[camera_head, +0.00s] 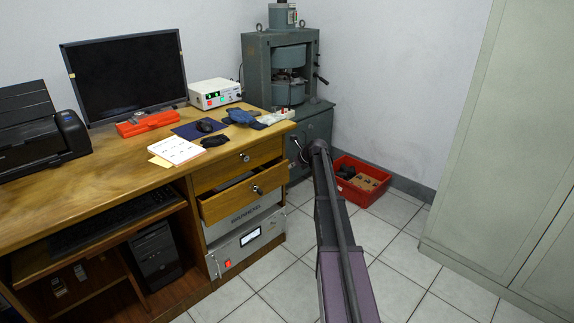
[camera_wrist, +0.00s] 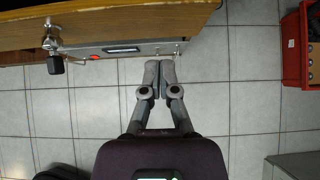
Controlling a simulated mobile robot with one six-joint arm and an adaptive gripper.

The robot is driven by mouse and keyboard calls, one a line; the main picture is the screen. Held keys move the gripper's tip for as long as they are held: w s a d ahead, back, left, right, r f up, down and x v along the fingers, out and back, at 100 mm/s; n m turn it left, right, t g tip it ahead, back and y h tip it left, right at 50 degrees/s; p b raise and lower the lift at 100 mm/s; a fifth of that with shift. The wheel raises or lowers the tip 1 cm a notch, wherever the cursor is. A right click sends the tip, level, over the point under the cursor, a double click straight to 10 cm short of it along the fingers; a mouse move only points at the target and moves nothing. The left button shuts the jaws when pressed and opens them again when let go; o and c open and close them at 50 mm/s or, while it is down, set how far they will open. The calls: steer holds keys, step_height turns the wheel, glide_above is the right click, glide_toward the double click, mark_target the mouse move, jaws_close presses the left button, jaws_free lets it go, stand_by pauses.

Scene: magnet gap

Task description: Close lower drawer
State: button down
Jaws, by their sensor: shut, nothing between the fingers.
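The lower drawer (camera_head: 243,192) is a wooden drawer under the right end of the desk. It stands partly open, its front jutting out past the upper drawer (camera_head: 237,165), with its inside showing. Contact is unclear. My arm hides the gripper in the head view.
Grey rack instruments (camera_head: 247,247) sit below the drawers. A red crate (camera_head: 362,193) stands on the floor by the wall, right of my arm. A green press machine (camera_head: 300,110) stands behind. A cabinet (camera_head: 500,170) fills the right side. The tiled floor between is clear.

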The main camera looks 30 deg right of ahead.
steer(key=shift+p+v, duration=1.65)
steer(key=shift+v, duration=1.15)
steer(key=s+a+f+n+g, duration=0.2)
steer(key=s+a+n, duration=0.6)
steer(key=a, duration=0.4)
steer(key=s+a+f+n+g, duration=0.2)
steer(key=s+a+n+g, duration=0.1)
steer(key=s+a+n, duration=0.65)
steer(key=s+a+n+g+h, duration=0.1)
steer(key=s+a+n, duration=0.6)
steer(key=s, duration=0.2)
steer(key=s+a+f+n+g+h, duration=0.1)
steer(key=s+a+n+g, duration=0.1)
steer(key=s+a+n, duration=0.4)
steer(key=s+n, duration=0.2)
steer(key=s, duration=0.1)
steer(key=shift+s+a+f+g+h, duration=0.2)
steer(key=shift+s+a+g+h, duration=0.1)
steer(key=shift+a+h, duration=0.1)
steer(key=shift+w, duration=0.1)
